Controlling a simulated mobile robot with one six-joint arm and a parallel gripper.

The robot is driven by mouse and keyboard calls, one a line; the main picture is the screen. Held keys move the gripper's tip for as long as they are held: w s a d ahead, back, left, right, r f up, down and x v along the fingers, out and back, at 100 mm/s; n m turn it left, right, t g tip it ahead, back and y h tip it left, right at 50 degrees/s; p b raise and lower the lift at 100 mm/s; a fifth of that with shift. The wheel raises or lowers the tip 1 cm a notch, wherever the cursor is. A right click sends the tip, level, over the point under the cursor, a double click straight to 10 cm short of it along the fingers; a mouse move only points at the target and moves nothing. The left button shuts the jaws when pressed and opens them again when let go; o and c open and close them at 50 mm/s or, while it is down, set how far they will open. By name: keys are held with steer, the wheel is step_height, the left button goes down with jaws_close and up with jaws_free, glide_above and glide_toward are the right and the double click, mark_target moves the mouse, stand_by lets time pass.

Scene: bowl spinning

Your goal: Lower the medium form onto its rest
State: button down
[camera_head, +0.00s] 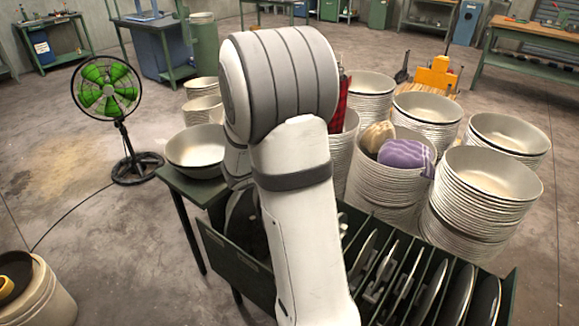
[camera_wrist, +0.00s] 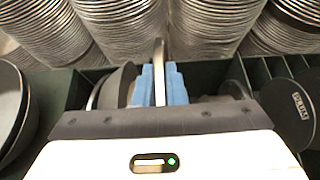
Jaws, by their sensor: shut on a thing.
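My gripper (camera_wrist: 161,82) shows in the wrist view, with its blue fingers closed on a thin, pale, edge-on form (camera_wrist: 159,62), likely the medium form. The form stands upright between the fingers, over or within the dark green rack (camera_wrist: 225,68). I cannot tell whether its lower edge touches the rest, as my gripper hides it. In the head view my own arm hides the gripper and the held form. The green rack (camera_head: 226,252) shows there with several upright round forms (camera_head: 430,290) in its right slots.
Tall stacks of pale bowls (camera_head: 482,190) stand close behind the rack. One stack holds purple and tan cloths (camera_head: 405,154). A bowl (camera_head: 197,148) sits at the rack's left. A round form marked PLUM (camera_wrist: 298,112) stands at right. A green fan (camera_head: 107,90) stands on open floor.

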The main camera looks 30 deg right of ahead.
steer(key=shift+f+b, duration=1.1)
steer(key=shift+f, duration=0.1)
steer(key=shift+s+d+f+b, duration=0.1)
steer(key=shift+s+f+b, duration=0.1)
steer(key=shift+f+b, duration=0.55)
steer(key=shift+f+b, duration=0.25)
steer(key=shift+b, duration=0.25)
stand_by(0.7)
steer(key=shift+f+b, duration=0.35)
steer(key=shift+f+b, duration=0.35)
stand_by(0.3)
steer(key=shift+f+b, duration=0.35)
steer(key=shift+f, duration=0.05)
steer(key=shift+f+b, duration=2)
steer(key=shift+f, duration=0.1)
steer(key=shift+f+b, duration=0.3)
steer(key=shift+f, duration=0.05)
steer(key=shift+f+b, duration=0.25)
steer(key=shift+b, duration=0.05)
